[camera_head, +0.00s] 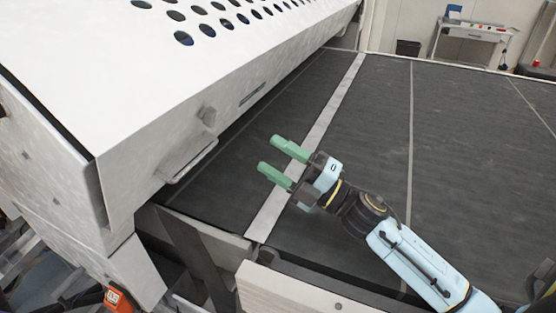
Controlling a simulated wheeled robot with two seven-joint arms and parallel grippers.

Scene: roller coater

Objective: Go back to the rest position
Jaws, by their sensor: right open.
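My right gripper (282,162) hangs over the dark conveyor belt (385,125) of the roller coater, near its left side. Its two green fingers are apart with nothing between them, and they point left toward the machine's white housing (120,100). The right arm comes in from the lower right corner. My left gripper does not show in the head view.
A metal handle (190,162) sticks out from the housing, left of the fingers. A pale strip (310,140) runs along the belt under the gripper. A white rail (290,292) edges the belt's near side. A small white table (472,35) stands far back. The belt is clear.

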